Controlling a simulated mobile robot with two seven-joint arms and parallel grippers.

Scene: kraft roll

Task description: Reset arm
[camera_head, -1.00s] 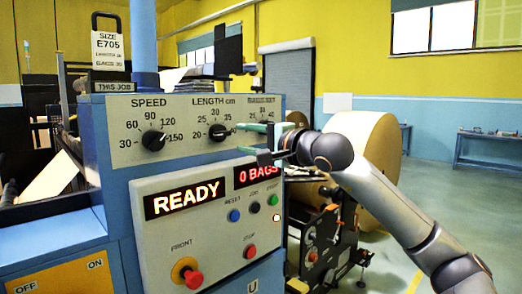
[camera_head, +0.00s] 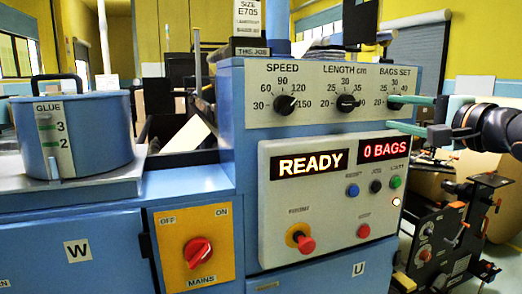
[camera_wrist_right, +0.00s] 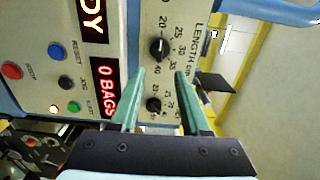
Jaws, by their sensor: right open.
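My right gripper (camera_head: 392,112) is at the right edge of the machine's dial panel (camera_head: 325,112), its green fingers apart with nothing between them. Its upper finger appears beside the BAGS SET knob (camera_head: 395,103); I cannot tell whether they touch. In the right wrist view the open fingers (camera_wrist_right: 160,74) point at the panel, with the BAGS SET knob (camera_wrist_right: 154,105) between them and the LENGTH knob (camera_wrist_right: 159,49) past their tips. The displays read READY (camera_head: 310,163) and 0 BAGS (camera_head: 384,149). My left gripper is not in view.
Below the displays are blue (camera_head: 352,190), black (camera_head: 376,186) and green (camera_head: 395,182) buttons, and a red-topped knob (camera_head: 304,240). A blue glue pot (camera_head: 75,135) stands at left above the MAINS switch (camera_head: 198,252). A large kraft roll (camera_head: 440,180) is behind at right.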

